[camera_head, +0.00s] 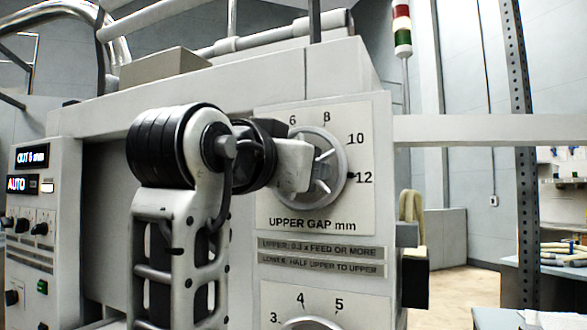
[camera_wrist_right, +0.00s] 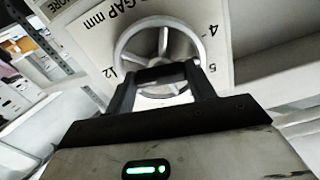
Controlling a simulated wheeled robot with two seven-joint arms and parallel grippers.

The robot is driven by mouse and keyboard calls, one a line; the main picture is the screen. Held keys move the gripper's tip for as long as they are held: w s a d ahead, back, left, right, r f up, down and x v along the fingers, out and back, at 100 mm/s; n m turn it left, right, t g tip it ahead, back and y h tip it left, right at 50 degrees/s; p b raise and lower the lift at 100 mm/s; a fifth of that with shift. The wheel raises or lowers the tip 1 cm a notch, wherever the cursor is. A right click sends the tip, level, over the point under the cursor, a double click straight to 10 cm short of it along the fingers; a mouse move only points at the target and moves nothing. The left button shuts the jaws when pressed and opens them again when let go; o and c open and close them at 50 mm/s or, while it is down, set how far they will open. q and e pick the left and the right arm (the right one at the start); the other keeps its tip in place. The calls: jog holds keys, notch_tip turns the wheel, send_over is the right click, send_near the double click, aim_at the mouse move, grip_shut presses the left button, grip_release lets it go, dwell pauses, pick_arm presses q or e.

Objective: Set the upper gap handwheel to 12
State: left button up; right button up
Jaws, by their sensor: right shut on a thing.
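The upper gap handwheel (camera_head: 340,180) is a grey spoked wheel on a pale dial plate (camera_head: 358,212) marked 6, 8, 10 and 12, lettered UPPER GAP mm. A dark mark sits at its right rim beside the 12; I cannot tell whether it is a pointer or a printed tick. My right gripper (camera_head: 300,167) reaches the wheel from the left and hides its left part. In the right wrist view the gripper (camera_wrist_right: 160,78) is shut on the wheel (camera_wrist_right: 162,30) near its middle, and the numbers 4, 5 and 12 show around the rim. My left gripper is out of view.
A second dial plate (camera_head: 300,299) with a wheel lies below, partly cut off. A control panel (camera_head: 30,225) with knobs and displays is at the left. A grey bracket (camera_head: 406,235) juts out right of the upper dial. Floor shows at the right.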

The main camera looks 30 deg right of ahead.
jog(key=shift+r, duration=0.1)
dwell(0.4)
jog(key=o, duration=1)
